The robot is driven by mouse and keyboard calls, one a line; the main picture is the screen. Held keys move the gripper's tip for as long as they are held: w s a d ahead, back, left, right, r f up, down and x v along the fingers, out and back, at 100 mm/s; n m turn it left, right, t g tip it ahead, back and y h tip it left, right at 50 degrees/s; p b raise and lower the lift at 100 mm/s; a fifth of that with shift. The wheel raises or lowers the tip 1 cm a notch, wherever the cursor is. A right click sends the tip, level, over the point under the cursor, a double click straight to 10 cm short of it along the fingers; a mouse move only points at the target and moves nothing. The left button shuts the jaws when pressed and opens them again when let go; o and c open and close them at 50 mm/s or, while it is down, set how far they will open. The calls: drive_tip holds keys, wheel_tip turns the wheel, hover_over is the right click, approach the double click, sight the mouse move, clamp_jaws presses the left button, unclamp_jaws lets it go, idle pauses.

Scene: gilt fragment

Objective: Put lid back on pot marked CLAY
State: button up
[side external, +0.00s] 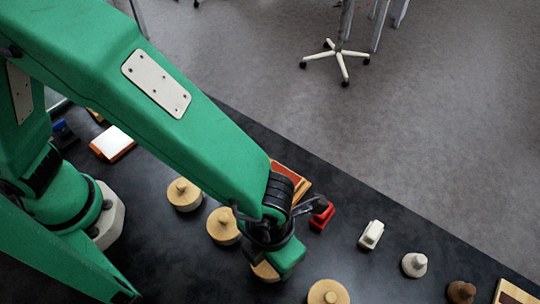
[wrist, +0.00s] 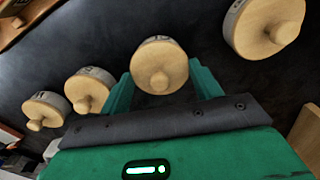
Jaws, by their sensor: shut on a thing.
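My gripper (wrist: 162,76) is shut on a round wooden lid (wrist: 160,62) with a knob, one green finger on each side. A grey rim with dark marks shows just beyond this lid; I cannot read the marks or tell whether the lid is seated. In the side view the same lid (side external: 264,271) is partly hidden under my gripper. Other grey pots with wooden lids stand in the row: two to the left in the wrist view (wrist: 88,90) (wrist: 46,110) and one to the right (wrist: 264,25). None of their marks is readable, so I cannot tell which is CLAY.
On the dark table, a red object (side external: 322,216), a white block (side external: 371,234), a pale cone-shaped piece (side external: 414,265) and a brown one (side external: 461,292) stand to the right. A wooden tray (side external: 512,293) is at the lower right. A white-topped box (side external: 112,142) lies at the left.

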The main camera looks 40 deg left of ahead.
idle(0.4)
drive_tip(key=o, duration=1.3)
drive_tip(key=shift+r, duration=0.15)
drive_tip(key=shift+r, duration=3.3)
clamp_jaws()
